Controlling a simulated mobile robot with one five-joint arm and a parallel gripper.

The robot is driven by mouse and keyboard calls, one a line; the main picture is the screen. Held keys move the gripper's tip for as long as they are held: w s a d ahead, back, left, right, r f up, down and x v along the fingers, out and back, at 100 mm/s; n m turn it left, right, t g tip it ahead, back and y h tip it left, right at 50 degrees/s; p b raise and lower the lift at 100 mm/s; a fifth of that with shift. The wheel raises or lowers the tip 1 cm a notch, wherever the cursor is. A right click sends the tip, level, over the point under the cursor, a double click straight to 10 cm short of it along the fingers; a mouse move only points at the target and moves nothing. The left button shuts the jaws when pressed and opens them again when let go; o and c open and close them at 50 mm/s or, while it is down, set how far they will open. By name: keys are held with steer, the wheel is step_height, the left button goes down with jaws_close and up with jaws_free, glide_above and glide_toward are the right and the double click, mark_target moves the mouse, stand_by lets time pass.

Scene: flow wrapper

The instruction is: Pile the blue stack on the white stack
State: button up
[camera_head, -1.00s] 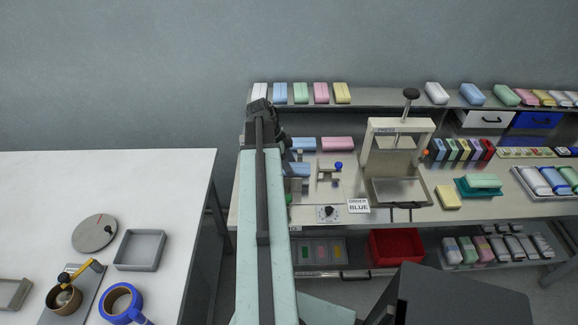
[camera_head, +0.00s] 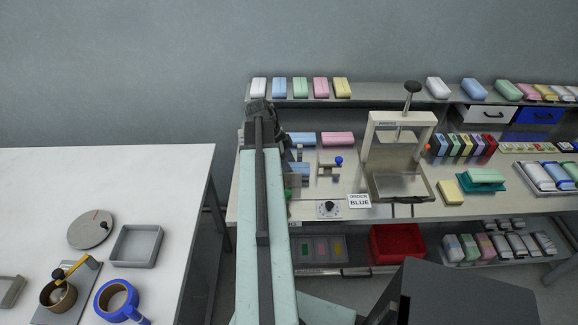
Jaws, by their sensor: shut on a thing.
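My gripper (camera_head: 262,108) is at the far end of my outstretched arm, just below the upper shelf, seen from behind. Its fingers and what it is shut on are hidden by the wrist. A white stack (camera_head: 259,84) stands at the left end of the upper shelf, just above my gripper in the picture. A blue stack (camera_head: 279,87) stands beside it on the right. Other blue pieces, one at the back of the bench (camera_head: 302,139) and one nearer (camera_head: 300,170), are partly hidden by my arm. I cannot tell which blue stack is meant.
Green (camera_head: 300,87), pink (camera_head: 320,87) and yellow (camera_head: 342,87) stacks line the shelf. A press (camera_head: 399,150) stands on the bench, beside an "ORDER BLUE" sign (camera_head: 359,201). A red bin (camera_head: 397,243) is below. A white table (camera_head: 140,190) is at left, mostly clear at the back.

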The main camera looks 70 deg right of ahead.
steer(key=shift+f, duration=0.1)
steer(key=o, duration=1.4)
steer(key=p+v, duration=0.7)
steer(key=v, duration=0.1)
steer(key=shift+s, duration=0.15)
steer(key=shift+f, duration=0.1)
steer(key=shift+d, duration=0.1)
